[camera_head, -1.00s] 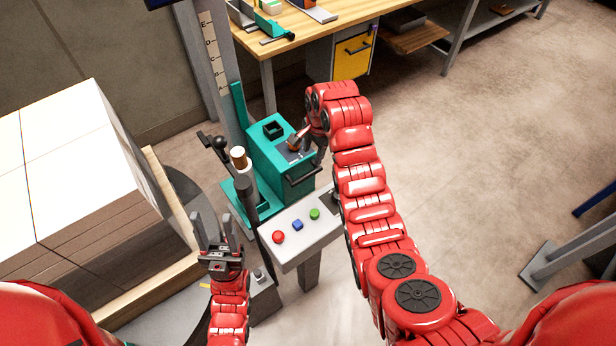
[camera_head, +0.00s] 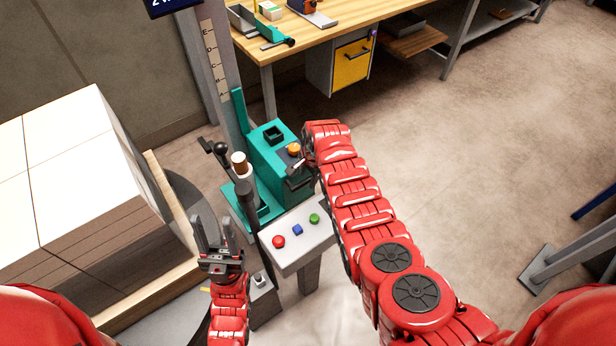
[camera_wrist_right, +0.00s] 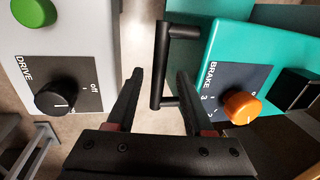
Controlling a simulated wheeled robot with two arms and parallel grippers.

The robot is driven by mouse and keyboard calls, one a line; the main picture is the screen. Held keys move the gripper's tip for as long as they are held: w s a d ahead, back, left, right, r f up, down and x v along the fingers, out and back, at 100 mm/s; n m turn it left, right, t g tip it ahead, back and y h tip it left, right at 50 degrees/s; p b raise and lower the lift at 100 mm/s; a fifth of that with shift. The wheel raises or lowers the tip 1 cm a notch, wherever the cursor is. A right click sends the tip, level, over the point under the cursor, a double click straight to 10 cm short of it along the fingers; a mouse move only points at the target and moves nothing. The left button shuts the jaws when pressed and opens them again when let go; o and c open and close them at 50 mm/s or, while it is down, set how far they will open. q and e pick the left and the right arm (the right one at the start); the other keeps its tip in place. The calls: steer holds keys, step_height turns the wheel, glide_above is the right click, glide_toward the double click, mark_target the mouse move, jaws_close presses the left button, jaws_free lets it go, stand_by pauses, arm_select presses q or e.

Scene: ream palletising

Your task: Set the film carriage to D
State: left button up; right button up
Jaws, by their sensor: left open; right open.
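The teal film carriage (camera_head: 262,160) sits low on the grey mast, its upright plate reaching about the bottom letter of the scale (camera_head: 215,65), which runs up to E. D is well above it. The orange brake knob (camera_head: 294,149) is on its top; the right wrist view shows the knob (camera_wrist_right: 242,107) beside the BRAKE scale. My right gripper (camera_wrist_right: 160,75) is open, its fingers at either side of the carriage's black bar handle (camera_wrist_right: 162,65), not closed on it. My left gripper (camera_head: 214,235) is open and empty, left of the button box.
The grey button box (camera_head: 300,240) has red, blue and green buttons. Its black DRIVE knob (camera_wrist_right: 55,98) shows in the right wrist view. Paper stacks (camera_head: 70,180) stand on a pallet at left. A workbench (camera_head: 330,30) is behind.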

steer(key=shift+f, duration=0.15)
jaws_close()
stand_by(1.4)
